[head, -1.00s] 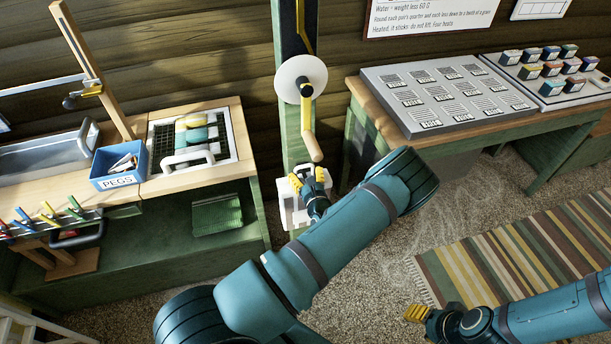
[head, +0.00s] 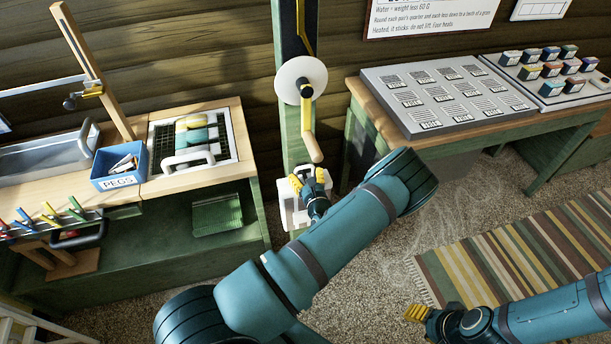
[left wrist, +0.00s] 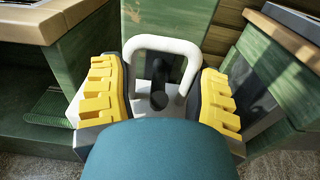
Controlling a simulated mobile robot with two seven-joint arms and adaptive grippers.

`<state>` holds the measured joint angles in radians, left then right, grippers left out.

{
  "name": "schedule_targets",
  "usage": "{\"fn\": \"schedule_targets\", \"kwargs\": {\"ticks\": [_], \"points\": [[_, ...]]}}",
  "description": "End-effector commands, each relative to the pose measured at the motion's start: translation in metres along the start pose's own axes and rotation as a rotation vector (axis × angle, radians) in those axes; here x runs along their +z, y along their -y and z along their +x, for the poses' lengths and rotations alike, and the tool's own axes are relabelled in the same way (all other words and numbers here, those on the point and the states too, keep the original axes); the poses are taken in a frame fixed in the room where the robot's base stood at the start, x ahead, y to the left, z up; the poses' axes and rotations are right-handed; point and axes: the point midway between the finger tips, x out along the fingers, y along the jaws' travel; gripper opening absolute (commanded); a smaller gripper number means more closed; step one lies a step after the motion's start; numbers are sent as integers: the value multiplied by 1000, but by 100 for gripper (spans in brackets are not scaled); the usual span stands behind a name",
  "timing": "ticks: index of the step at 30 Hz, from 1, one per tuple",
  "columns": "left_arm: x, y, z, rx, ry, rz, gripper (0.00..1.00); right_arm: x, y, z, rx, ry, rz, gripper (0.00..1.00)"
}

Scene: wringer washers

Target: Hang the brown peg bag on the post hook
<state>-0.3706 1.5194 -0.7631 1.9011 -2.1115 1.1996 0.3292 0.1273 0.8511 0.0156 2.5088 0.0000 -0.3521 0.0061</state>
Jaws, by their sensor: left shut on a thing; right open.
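I see no brown peg bag in either view. I cannot make out a post hook for certain; a wooden post (head: 92,70) at the left carries a small dark and yellow fitting (head: 84,96). My left gripper (head: 309,182) is low in front of the green post, at a white handled thing (head: 290,214). In the left wrist view its yellow fingers (left wrist: 160,95) stand apart on either side of that thing, whose white loop handle (left wrist: 165,43) rises between them. The grip contact is partly hidden. My right gripper (head: 418,314) is open and empty above the floor.
A green post (head: 292,130) bears a white disc (head: 290,80) and a crank with a wooden handle (head: 309,135) just above my left gripper. A blue PEGS box (head: 120,182) stands on the left bench. A table (head: 360,100) with a grey panel stands right.

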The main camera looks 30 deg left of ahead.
Motion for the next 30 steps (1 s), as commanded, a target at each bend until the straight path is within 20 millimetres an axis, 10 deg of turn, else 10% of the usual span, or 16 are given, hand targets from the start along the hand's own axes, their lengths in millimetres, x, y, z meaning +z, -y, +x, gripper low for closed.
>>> {"fn": "schedule_targets", "kwargs": {"ticks": [30], "points": [[-11,0,1,0,1,0,21,0,-2,4,0,0,0,46]]}}
